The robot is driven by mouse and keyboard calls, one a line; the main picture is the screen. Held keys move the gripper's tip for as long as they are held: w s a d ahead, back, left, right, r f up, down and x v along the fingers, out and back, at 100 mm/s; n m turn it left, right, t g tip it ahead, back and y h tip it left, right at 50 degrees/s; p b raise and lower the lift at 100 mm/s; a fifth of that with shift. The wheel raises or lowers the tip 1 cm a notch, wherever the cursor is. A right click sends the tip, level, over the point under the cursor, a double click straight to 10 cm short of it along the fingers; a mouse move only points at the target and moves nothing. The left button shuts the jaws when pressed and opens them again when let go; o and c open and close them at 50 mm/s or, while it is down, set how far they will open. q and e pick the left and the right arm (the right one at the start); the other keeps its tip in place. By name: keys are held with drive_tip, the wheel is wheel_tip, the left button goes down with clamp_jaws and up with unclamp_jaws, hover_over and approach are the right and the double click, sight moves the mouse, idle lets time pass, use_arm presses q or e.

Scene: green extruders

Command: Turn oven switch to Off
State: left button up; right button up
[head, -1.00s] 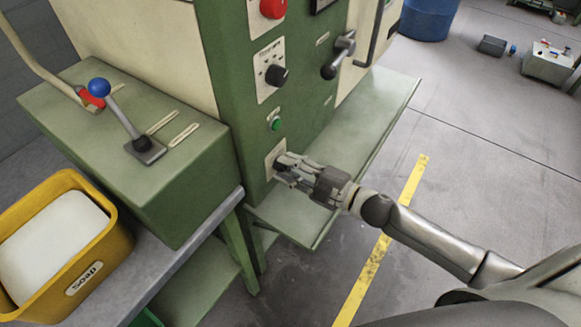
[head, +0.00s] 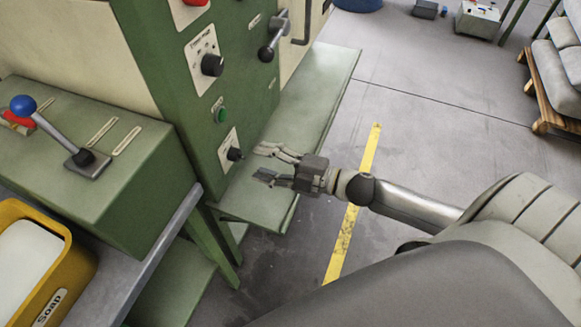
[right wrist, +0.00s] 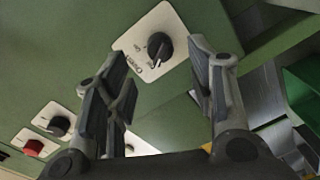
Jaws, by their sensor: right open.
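The oven switch (head: 234,155) is a small black knob on a white plate, low on the green machine front. In the right wrist view the black knob (right wrist: 160,47) shows beyond the fingertips, on a plate lettered "Oven". A white mark on the knob faces the lower part of the plate; I cannot tell for certain which setting it marks. My right gripper (head: 263,163) is open and empty, just right of the switch and apart from it, with its fingers towards the panel. In the right wrist view my right gripper (right wrist: 158,60) has widely spread fingers. My left gripper is not in view.
Above the switch are a green button (head: 220,115), a larger black knob (head: 212,65) and a lever handle (head: 266,52). A green ledge (head: 310,100) runs beside the machine. A blue-knobbed lever (head: 55,132) and a yellow soap box (head: 82,272) are at left.

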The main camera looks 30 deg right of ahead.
drive_tip(key=v, duration=0.6)
drive_tip(key=shift+s+d, duration=0.15)
drive_tip(key=shift+s, duration=0.05)
drive_tip(key=shift+w, duration=0.1)
idle(0.3)
